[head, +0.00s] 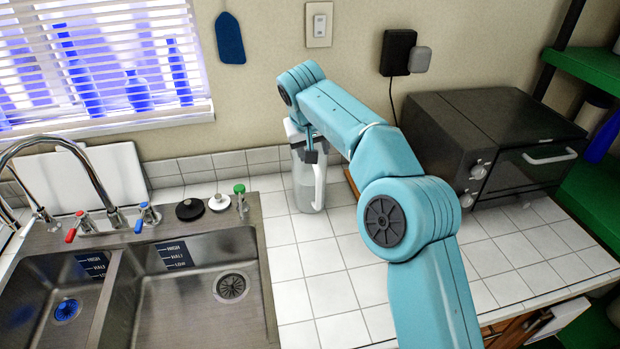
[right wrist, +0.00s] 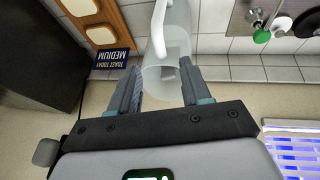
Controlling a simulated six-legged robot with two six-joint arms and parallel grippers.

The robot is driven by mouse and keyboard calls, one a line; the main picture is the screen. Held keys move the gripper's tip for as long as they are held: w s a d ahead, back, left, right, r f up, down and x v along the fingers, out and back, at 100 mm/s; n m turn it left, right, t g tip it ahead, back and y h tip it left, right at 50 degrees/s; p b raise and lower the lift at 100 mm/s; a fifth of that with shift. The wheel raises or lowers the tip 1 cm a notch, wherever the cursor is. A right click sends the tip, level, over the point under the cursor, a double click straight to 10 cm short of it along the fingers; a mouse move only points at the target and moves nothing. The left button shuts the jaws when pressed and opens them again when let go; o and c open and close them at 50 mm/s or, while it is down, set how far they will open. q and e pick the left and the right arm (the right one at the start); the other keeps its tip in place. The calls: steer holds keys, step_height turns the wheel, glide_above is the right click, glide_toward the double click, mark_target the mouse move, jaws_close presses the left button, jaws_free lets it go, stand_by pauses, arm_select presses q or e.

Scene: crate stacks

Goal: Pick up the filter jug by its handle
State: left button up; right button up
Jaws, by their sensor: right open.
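The filter jug (head: 304,192) is a pale, see-through jug standing on the white tiled counter near the back wall, right of the sink. Its white handle (head: 320,183) faces right and towards me. My right gripper (head: 311,152) is at the jug's upper part, pointing down and partly hidden by my arm. In the right wrist view, the open fingers of my right gripper (right wrist: 160,68) lie on either side of the view of the jug (right wrist: 180,22) and its handle (right wrist: 158,28). I cannot tell whether they touch it. My left gripper is not in view.
The steel double sink (head: 255,300) with its tap (head: 85,165) lies left. A black toaster oven (head: 470,125) is right. A blue sign (right wrist: 112,58) shows near the jug. Front counter tiles are clear.

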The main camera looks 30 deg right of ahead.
mark_target(315, 167)
steer(key=x, duration=0.5)
steer(key=shift+s+f+p, duration=0.1)
steer(key=shift+f+p, duration=0.1)
steer(key=shift+p, duration=0.15)
steer(key=shift+f, duration=0.35)
steer(key=shift+d, duration=0.1)
steer(key=shift+f, duration=0.15)
jaws_close()
steer(key=shift+r, duration=0.2)
stand_by(0.4)
